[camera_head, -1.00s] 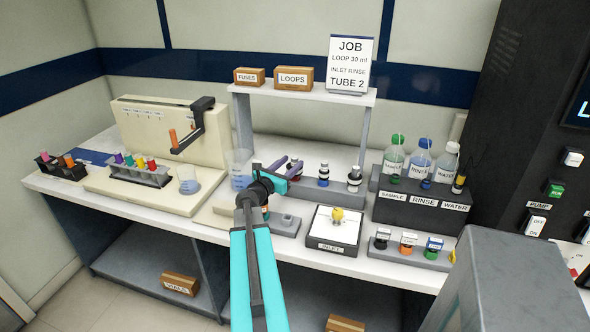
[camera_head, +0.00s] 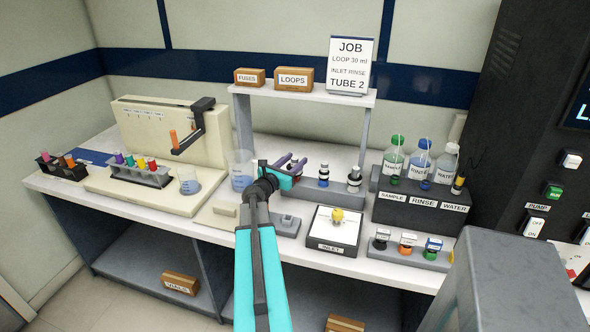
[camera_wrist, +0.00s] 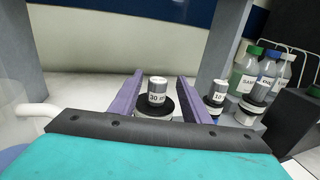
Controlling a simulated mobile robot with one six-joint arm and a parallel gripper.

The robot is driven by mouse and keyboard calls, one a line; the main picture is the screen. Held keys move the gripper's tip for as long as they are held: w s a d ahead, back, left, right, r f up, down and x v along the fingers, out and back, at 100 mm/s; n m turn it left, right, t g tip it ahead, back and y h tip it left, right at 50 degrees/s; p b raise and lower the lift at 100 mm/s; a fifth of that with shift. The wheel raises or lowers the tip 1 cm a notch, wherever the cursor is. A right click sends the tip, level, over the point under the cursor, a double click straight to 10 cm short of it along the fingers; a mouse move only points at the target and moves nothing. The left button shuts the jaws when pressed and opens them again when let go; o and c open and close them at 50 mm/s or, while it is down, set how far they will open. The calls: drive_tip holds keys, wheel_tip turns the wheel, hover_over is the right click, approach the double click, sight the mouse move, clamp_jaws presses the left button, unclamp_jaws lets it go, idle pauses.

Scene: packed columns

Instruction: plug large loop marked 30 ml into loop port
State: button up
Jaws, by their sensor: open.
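The large loop marked 30 (camera_wrist: 157,92) stands upright in the wrist view, a grey cylinder with a white label on a wide black collar. My gripper (camera_wrist: 155,88) is open, with one purple finger on each side of the loop and a visible gap to each. In the head view my gripper (camera_head: 294,164) is over the left end of the loop rack (camera_head: 338,194) and largely hides this loop. A low grey block with a small raised square (camera_head: 287,219), possibly the loop port, sits in front of the rack, beside my arm.
Two more loops stand to the right, one with a blue band (camera_head: 323,174) and one pale (camera_head: 354,179). The INLET box (camera_head: 334,229) is in front. Bottles (camera_head: 420,160) stand at right; a beaker (camera_head: 241,170) is close left. A shelf (camera_head: 310,92) spans above.

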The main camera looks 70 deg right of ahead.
drive_tip(key=shift+w+p+x, duration=0.25)
drive_tip(key=shift+p+x, duration=0.25)
drive_tip(key=shift+x, duration=0.65)
drive_tip(key=shift+p+x, duration=0.3)
drive_tip(key=shift+x, duration=0.95)
clamp_jaws()
drive_tip(key=shift+r, duration=0.15)
